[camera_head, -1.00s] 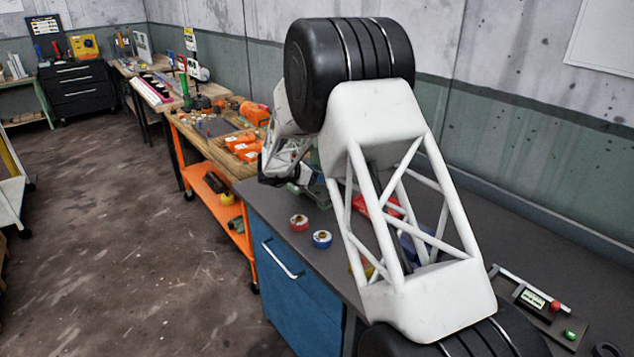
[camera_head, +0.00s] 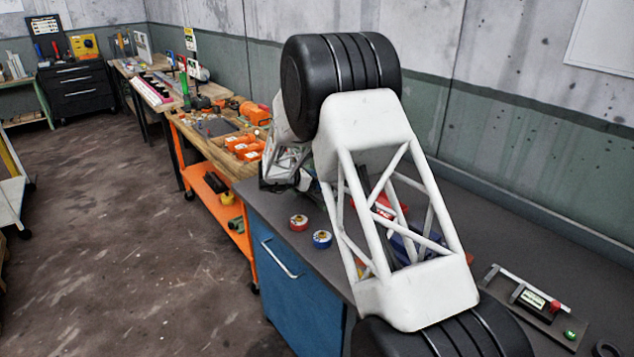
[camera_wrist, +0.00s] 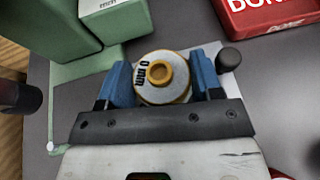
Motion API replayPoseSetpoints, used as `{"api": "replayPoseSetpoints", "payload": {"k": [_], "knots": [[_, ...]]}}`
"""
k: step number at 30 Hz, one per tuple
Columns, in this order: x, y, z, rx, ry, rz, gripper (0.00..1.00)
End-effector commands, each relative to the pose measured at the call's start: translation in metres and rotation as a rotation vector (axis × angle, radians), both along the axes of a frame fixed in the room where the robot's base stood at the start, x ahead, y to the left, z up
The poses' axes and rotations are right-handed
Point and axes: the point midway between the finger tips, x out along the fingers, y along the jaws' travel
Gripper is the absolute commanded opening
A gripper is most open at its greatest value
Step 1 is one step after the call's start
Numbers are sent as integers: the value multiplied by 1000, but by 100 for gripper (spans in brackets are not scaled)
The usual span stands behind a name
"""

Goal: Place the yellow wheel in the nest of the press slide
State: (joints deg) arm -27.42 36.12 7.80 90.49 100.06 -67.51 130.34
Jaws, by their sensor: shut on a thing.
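The yellow wheel (camera_wrist: 161,76) sits between the two blue fingers of my gripper (camera_wrist: 163,82) in the wrist view, with its round hub and a dark-lettered label facing the camera. My gripper is shut on it. A light grey plate with a dark round knob (camera_wrist: 230,59) shows behind and right of the wheel; it looks like the press slide. The nest is hidden by the wheel and fingers, and I cannot tell whether the wheel touches it. The green press body (camera_wrist: 75,35) stands at the upper left. In the head view my arm hides the wheel and most of the press.
A red box (camera_wrist: 268,14) with white lettering lies at the upper right. In the head view, a red wheel (camera_head: 298,222) and a blue wheel (camera_head: 321,239) lie on the grey bench (camera_head: 275,208). A red bin and a blue bin (camera_head: 405,243) show through my arm.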

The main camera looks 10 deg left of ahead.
Motion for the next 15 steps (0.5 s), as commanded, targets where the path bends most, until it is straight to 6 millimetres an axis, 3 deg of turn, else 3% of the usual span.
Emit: {"api": "replayPoseSetpoints", "payload": {"k": [14,15], "knots": [[0,0,-5,0,-2,1,23],[0,0,-6,0,0,1,61]]}}
